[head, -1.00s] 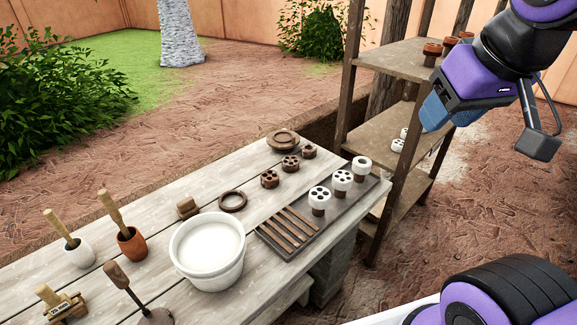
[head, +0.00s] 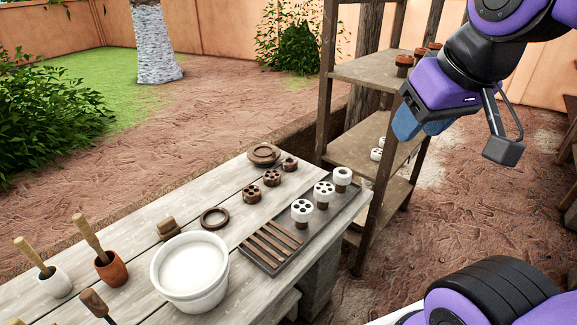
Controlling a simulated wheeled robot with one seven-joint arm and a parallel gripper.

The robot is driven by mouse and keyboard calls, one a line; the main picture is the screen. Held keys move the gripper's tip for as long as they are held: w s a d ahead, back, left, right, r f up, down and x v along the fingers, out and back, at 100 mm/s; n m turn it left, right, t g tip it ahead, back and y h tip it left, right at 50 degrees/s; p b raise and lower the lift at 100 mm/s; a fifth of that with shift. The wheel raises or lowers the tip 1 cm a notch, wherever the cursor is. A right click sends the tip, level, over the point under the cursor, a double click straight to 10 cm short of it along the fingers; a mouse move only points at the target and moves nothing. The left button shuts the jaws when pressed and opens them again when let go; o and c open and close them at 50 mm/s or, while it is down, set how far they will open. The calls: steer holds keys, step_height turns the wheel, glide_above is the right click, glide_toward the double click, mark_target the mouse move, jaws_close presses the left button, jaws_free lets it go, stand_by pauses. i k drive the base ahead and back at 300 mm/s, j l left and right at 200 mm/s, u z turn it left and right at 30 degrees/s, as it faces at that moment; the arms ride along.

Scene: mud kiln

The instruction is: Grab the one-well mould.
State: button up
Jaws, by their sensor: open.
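Three white, round, pierced pieces on brown stems stand in a row on a dark tray (head: 268,262) at the table's right side. The farthest white piece (head: 342,174) seems to have one wide opening; the middle one (head: 324,188) and the nearest one (head: 302,207) have several holes. Behind them is a row of brown pierced discs; the smallest brown disc (head: 290,164) seems to have a single well. Which piece is the one-well mould I cannot tell for sure. My gripper (head: 421,124) is open and empty, raised to the right of the table, apart from all these pieces.
A wooden shelf rack (head: 372,72) with brown and white pieces stands between my gripper and the far table end. A white bucket (head: 190,283), a brown ring (head: 215,218), and pots with pestles occupy the table (head: 130,232). Bare ground lies to the right.

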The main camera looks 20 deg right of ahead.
mark_target(290, 164)
steer(key=i+l+u, duration=0.15)
steer(key=l, duration=0.2)
steer(key=i+l+u, duration=0.3)
steer(key=l, duration=0.45)
steer(key=i+l+u, duration=0.1)
steer(key=l, duration=0.3)
steer(key=i+l+u, duration=0.15)
steer(key=l, duration=0.3)
steer(key=i+l+u, duration=0.15)
steer(key=l, duration=0.3)
steer(key=i+l+u, duration=0.15)
steer(key=l, duration=0.3)
